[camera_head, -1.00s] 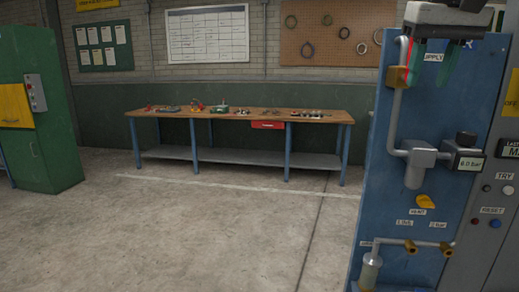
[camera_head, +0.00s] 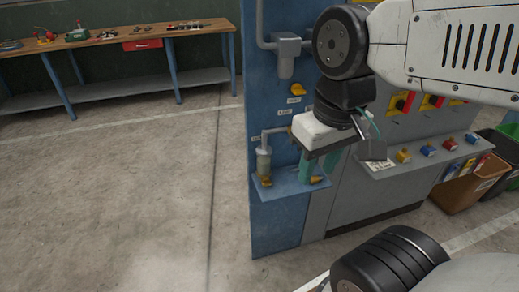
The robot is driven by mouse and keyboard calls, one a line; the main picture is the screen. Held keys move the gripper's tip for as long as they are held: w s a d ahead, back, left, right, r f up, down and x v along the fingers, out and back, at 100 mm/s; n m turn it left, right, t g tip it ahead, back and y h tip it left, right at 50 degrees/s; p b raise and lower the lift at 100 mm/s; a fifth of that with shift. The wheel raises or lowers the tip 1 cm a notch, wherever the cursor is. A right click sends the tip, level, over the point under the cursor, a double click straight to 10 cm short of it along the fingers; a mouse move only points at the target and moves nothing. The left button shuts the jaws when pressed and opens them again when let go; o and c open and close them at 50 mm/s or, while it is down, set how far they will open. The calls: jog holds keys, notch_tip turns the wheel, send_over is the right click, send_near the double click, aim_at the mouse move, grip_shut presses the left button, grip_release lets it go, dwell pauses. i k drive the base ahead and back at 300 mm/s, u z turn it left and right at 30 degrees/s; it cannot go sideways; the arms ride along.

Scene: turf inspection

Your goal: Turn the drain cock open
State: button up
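A small brass fitting (camera_head: 266,182) sits low on the blue panel, under a pale bowl (camera_head: 263,161) on a grey pipe. It looks like the drain cock, but it is too small to tell how its handle is turned. A second brass piece (camera_head: 318,179) shows on the blue ledge to the right, by my fingers. My gripper (camera_head: 318,167) points down in front of the panel, right of the bowl. Its two teal fingers are apart with nothing seen between them. The gripper body hides part of the pipe and its fittings.
A yellow handle (camera_head: 298,89) is higher on the blue panel (camera_head: 270,220), above small labels. A grey console (camera_head: 400,160) with coloured knobs stands right, with bins (camera_head: 462,188) beyond. A workbench (camera_head: 110,40) is at back left. The floor left of the panel is clear.

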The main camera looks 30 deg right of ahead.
aim_at(265, 182)
jog(key=z, duration=0.75)
jog(key=k, duration=0.65)
jog(key=u, duration=0.9)
